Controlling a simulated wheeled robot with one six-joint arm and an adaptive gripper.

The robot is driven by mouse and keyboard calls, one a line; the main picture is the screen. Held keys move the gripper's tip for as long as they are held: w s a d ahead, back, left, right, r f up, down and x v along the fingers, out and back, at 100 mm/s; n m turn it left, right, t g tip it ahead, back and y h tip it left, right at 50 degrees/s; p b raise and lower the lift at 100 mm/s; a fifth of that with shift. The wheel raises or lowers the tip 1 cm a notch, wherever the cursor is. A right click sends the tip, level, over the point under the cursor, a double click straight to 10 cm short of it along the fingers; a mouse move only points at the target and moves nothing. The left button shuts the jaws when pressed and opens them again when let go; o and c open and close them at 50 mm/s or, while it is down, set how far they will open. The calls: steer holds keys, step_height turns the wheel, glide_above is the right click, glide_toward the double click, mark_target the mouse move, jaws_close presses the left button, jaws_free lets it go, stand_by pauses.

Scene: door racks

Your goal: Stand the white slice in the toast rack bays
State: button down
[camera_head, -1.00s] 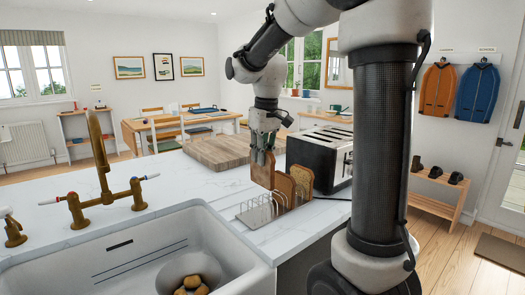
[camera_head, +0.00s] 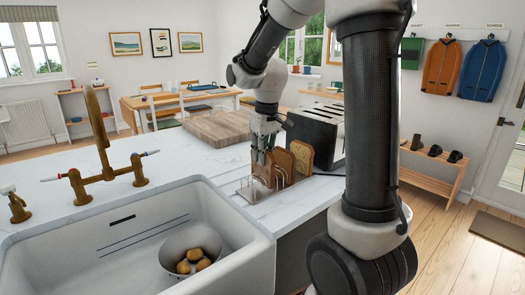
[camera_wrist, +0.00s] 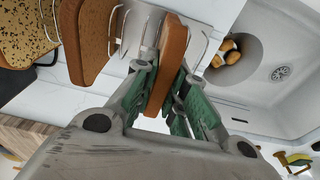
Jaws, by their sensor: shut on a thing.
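My gripper (camera_head: 263,148) is shut on a slice of bread (camera_head: 261,171) with a brown crust; its pale face is hardly visible. The slice is upright and low at the wire toast rack (camera_head: 247,194). In the wrist view the held slice (camera_wrist: 173,50) is between the gripper's green finger pads, with rack wires on both sides. Whether it touches the rack's base is hidden. A brown slice (camera_head: 283,166) and a seeded slice (camera_head: 302,156) stand upright to the right of it, towards the toaster.
A black and silver toaster (camera_head: 314,138) stands just behind the rack. A wooden board (camera_head: 217,126) lies on the worktop further back. The sink (camera_head: 90,250) with a bowl (camera_head: 176,256) of potatoes is in front. The worktop left of the rack is clear.

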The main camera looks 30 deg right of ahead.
steer(key=c, duration=1.4)
jaws_free()
steer(key=shift+o, duration=0.2)
step_height(320, 180, up, 12)
steer(key=s, duration=0.1)
steer(key=shift+s+d, duration=0.15)
steer(key=shift+s, duration=0.05)
steer(key=shift+w, duration=0.1)
